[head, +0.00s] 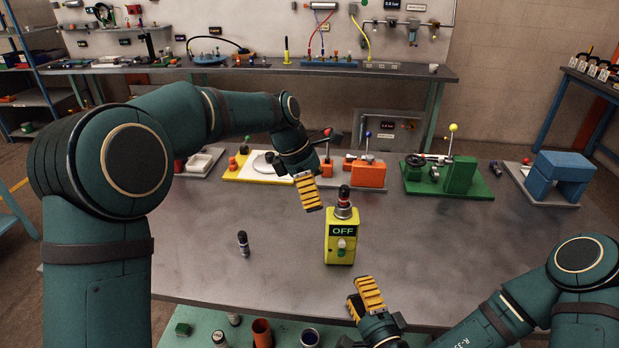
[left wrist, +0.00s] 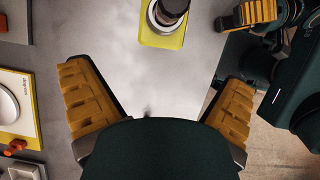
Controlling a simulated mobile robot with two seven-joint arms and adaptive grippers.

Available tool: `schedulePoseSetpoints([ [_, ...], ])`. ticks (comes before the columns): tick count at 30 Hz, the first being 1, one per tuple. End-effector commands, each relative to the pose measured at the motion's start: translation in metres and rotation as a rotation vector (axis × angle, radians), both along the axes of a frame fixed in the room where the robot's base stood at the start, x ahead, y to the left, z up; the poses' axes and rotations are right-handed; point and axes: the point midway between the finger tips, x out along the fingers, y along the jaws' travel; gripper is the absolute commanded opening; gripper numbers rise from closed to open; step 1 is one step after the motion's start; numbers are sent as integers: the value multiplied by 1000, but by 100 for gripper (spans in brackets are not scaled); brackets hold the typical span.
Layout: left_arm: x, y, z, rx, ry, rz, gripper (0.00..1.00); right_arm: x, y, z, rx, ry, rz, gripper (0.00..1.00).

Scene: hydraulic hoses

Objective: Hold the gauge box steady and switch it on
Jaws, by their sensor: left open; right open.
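The yellow gauge box (head: 332,252) stands upright on the grey table.
A small dark cylinder (head: 243,243) stands on the table left of the box. Fixtures line the table's back: an orange block (head: 368,174), a green one (head: 458,180) and a blue one (head: 560,175). The table right of the box is clear. Cups stand on a lower shelf in front.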

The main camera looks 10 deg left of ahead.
Motion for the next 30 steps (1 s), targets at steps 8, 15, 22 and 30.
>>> schedulePoseSetpoints([
  [8, 1, -19, -48, 1, 3, -1, 100, 0, 0, 0, 0, 0, 0, 46],
  [15, 3, -32, -78, 1, 2, -2, 100, 0, 0, 0, 0, 0, 0, 46],
  [22, 3, -36, -89, 0, 0, -1, 100, 0, 0, 0, 0, 0, 0, 46],
  [30, 3, -36, -89, 0, -1, -1, 96, 0, 0, 0, 0, 0, 0, 46],
])
